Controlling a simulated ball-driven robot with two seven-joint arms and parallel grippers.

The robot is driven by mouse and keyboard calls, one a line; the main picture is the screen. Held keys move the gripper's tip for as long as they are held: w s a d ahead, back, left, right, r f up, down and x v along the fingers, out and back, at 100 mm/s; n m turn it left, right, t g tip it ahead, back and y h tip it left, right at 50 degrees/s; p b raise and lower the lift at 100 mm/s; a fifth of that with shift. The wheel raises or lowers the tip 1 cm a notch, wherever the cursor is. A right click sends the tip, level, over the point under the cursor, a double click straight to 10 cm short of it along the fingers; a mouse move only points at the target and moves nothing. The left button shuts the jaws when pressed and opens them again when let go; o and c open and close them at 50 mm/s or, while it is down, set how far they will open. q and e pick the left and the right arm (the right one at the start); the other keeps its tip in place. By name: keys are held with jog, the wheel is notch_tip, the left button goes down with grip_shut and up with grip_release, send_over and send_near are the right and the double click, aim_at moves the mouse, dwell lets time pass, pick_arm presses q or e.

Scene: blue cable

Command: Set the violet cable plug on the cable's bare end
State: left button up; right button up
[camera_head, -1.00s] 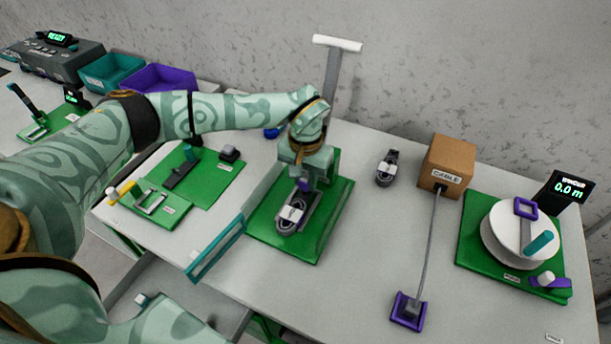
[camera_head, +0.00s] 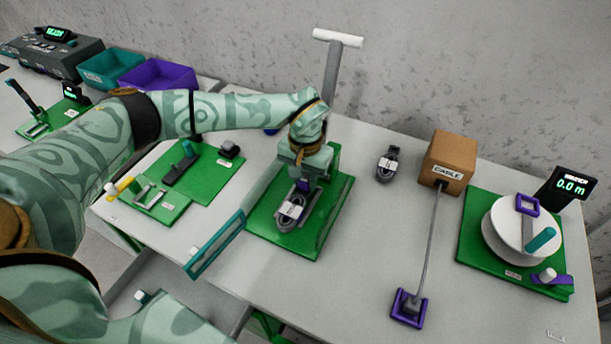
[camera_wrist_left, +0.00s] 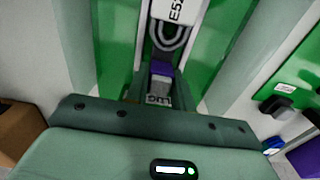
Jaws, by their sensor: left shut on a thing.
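My left gripper (camera_head: 303,178) is over the green board (camera_head: 325,215) in the middle of the table. It is shut on the violet cable plug (camera_head: 303,187), which also shows as a violet block in the left wrist view (camera_wrist_left: 161,69). A coiled grey cable (camera_head: 291,209) with a white label lies on this board. In the left wrist view the coil's grey loop (camera_wrist_left: 168,42) is right beside the plug. I cannot tell whether the plug sits on the cable's end, as the fingers hide the contact. My right gripper is out of view.
Another cable coil (camera_head: 387,163) lies by the brown cable box (camera_head: 448,162). A grey cable runs from the box to a violet holder (camera_head: 408,309). A white winder drum (camera_head: 510,228) stands at right. A teal-framed panel (camera_head: 215,245) stands left of the board.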

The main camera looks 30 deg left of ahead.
pick_arm(q)
jog(key=o, duration=0.9)
jog(key=shift+c, duration=0.2)
jog(key=shift+r+p, duration=3.05)
jog(key=shift+r, duration=1)
jog(key=shift+f, duration=0.1)
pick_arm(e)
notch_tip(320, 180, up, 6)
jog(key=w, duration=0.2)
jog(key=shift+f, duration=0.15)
